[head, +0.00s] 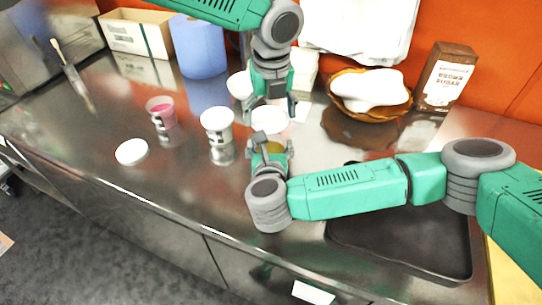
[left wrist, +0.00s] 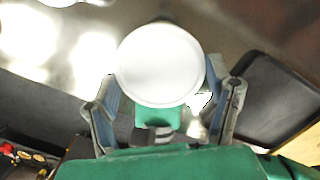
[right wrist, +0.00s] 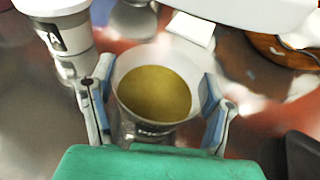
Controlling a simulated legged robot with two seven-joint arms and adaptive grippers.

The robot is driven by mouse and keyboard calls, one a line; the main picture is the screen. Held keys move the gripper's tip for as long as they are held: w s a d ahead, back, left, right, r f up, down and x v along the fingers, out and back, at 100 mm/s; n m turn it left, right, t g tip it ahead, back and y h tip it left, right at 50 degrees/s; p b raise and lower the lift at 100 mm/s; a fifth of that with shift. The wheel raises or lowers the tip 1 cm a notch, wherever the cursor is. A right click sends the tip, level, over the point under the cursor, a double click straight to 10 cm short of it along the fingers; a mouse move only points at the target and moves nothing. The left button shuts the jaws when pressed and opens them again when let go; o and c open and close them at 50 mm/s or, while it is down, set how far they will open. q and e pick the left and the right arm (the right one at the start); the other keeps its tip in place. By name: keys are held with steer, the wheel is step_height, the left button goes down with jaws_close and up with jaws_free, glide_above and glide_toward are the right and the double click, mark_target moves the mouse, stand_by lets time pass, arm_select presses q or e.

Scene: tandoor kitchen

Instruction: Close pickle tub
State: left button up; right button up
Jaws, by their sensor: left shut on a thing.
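The pickle tub (right wrist: 155,85) is open at the top with yellow-green contents. It stands between the fingers of my right gripper (right wrist: 158,95), one finger close on each side; whether they grip it is unclear. In the head view my right gripper (head: 269,150) hides much of the tub (head: 272,146). My left gripper (head: 270,96) is shut on a round white lid (head: 268,121), held above and behind the tub, apart from its rim. In the left wrist view the lid (left wrist: 161,64) lies between the fingertips of my left gripper (left wrist: 163,95).
A white tub (head: 217,122), a pink-filled cup (head: 160,110) and another white lid (head: 132,151) stand to the left. A bowl (head: 372,112) and a brown sugar box (head: 446,78) are at back right. A black tray (head: 410,250) lies under my right arm.

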mark_target(270, 143)
arm_select(q)
steer(key=shift+a+f, duration=0.2)
steer(key=shift+f, duration=0.1)
steer(key=f, duration=0.3)
steer(key=shift+s+d+f, duration=0.1)
steer(key=shift+d+f, duration=0.2)
steer(key=shift+d, duration=0.05)
steer(key=shift+d+f, duration=0.2)
steer(key=shift+f, duration=0.1)
steer(key=shift+a, duration=0.35)
steer(key=shift+d+f, duration=0.2)
steer(key=shift+f, duration=0.7)
steer(key=shift+s+a+f, duration=0.15)
steer(key=shift+a+f, duration=0.05)
steer(key=shift+f, duration=0.45)
steer(key=shift+c, duration=0.4)
steer(key=shift+o, duration=0.7)
steer(key=shift+f, duration=0.25)
